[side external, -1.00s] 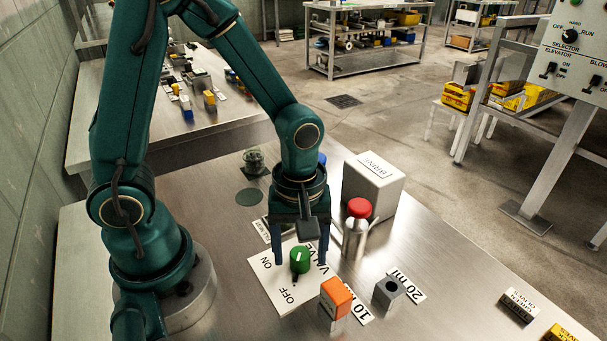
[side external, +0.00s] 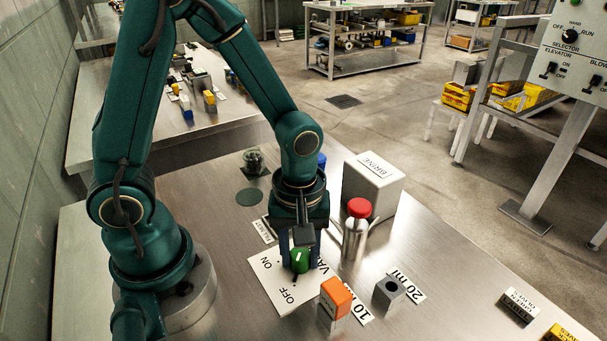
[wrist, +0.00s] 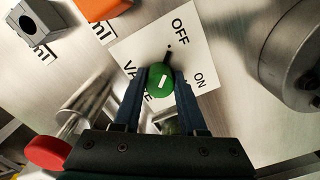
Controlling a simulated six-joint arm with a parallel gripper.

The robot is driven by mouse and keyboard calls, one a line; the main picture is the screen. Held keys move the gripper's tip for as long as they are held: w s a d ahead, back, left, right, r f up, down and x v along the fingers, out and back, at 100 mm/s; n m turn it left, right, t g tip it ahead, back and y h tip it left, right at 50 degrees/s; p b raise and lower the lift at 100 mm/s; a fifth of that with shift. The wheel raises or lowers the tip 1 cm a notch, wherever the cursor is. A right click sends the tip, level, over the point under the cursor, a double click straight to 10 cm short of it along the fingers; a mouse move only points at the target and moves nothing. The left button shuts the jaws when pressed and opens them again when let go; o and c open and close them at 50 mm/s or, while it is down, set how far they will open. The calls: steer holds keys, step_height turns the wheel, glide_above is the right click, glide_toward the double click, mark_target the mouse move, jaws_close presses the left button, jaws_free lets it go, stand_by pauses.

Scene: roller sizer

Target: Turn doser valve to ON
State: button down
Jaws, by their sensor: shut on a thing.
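The doser valve is a green round knob (side external: 299,260) with a white line on top, set on a white plate (side external: 268,277) marked ON and OFF. In the wrist view the knob (wrist: 162,80) sits between my two fingertips, and the plate (wrist: 186,30) shows both labels, with a small black pointer on the OFF side. My gripper (side external: 300,258) points down from above and is shut on the knob. The fingers hide part of the knob's sides and part of the VALVE lettering.
A steel bottle with a red cap (side external: 357,230) stands close at the right of my gripper, with the white BRINE box (side external: 373,187) behind. An orange-topped block (side external: 335,299) and a grey block with a hole (side external: 388,293) stand in front right.

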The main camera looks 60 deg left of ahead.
mark_target(299, 253)
steer(key=m, duration=0.4)
steer(key=shift+m, duration=0.3)
steer(key=m, duration=0.4)
steer(key=shift+a+m, duration=0.1)
steer(key=shift+m, duration=0.2)
steer(key=m, duration=0.4)
steer(key=shift+m, duration=2)
steer(key=shift+c, duration=2.3)
jaws_free()
steer(key=shift+r, duration=0.1)
steer(key=shift+r, duration=2.5)
